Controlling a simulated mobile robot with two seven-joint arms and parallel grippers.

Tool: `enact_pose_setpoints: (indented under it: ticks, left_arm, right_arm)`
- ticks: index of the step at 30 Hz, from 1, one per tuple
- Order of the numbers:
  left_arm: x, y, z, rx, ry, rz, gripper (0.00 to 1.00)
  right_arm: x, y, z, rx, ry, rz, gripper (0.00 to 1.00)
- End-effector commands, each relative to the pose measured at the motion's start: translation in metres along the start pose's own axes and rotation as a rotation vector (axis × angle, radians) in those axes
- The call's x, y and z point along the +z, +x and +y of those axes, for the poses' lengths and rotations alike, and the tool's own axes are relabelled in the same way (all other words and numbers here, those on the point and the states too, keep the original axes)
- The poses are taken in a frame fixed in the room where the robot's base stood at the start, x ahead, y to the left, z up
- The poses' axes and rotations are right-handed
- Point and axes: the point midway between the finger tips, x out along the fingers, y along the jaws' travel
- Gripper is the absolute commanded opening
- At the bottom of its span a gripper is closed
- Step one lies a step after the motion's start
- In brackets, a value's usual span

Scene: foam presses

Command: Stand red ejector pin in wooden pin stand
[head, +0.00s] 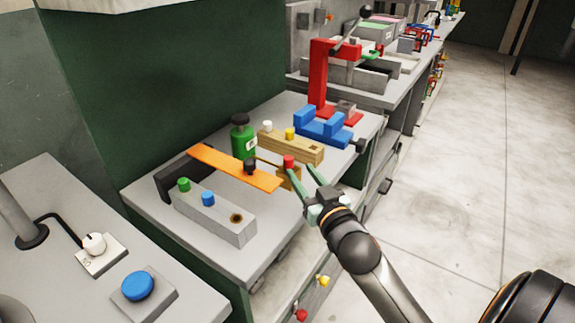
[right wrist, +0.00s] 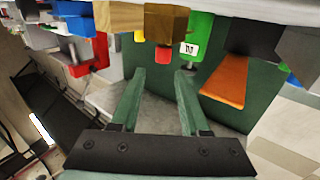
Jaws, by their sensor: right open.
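The red ejector pin (head: 289,161) stands upright in a small brass-coloured block (head: 284,182) near the table's right edge. It also shows in the right wrist view (right wrist: 162,56), between and just beyond my fingertips. The wooden pin stand (head: 305,152) lies behind it, holding a white pin (head: 267,127) and a yellow pin (head: 289,134); a dark hole shows at its right end. My right gripper (head: 299,168) is open and empty, its fingers pointing at the red pin; one fingertip looks close to it. Contact cannot be told. My left gripper is out of view.
A green bottle (head: 243,140) and an orange strip (head: 225,166) are left of the pin. A grey block (head: 217,222) with green and blue pins is in front. A blue fixture (head: 322,127) and red press (head: 319,78) stand behind. Open floor lies right.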

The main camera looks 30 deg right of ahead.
Motion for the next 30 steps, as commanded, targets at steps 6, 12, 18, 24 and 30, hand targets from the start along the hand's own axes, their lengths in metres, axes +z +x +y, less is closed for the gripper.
enact_pose_setpoints:
  ticks: [6,12,18,24,30]
  left_arm:
    - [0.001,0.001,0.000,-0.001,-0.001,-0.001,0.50]
    - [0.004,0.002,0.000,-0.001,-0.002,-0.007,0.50]
    - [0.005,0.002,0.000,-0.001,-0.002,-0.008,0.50]
    - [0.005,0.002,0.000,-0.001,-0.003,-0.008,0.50]
    - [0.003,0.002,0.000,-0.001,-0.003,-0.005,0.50]
  right_arm:
    - [0.000,0.023,-0.001,-0.001,0.000,0.001,0.45]
    - [0.000,0.037,-0.002,-0.001,-0.001,0.001,0.45]
    - [0.001,0.065,-0.004,-0.001,-0.001,0.001,0.45]
    - [0.001,0.077,-0.004,-0.001,0.000,0.000,0.45]
    - [0.001,0.077,-0.004,-0.001,0.001,0.000,0.44]
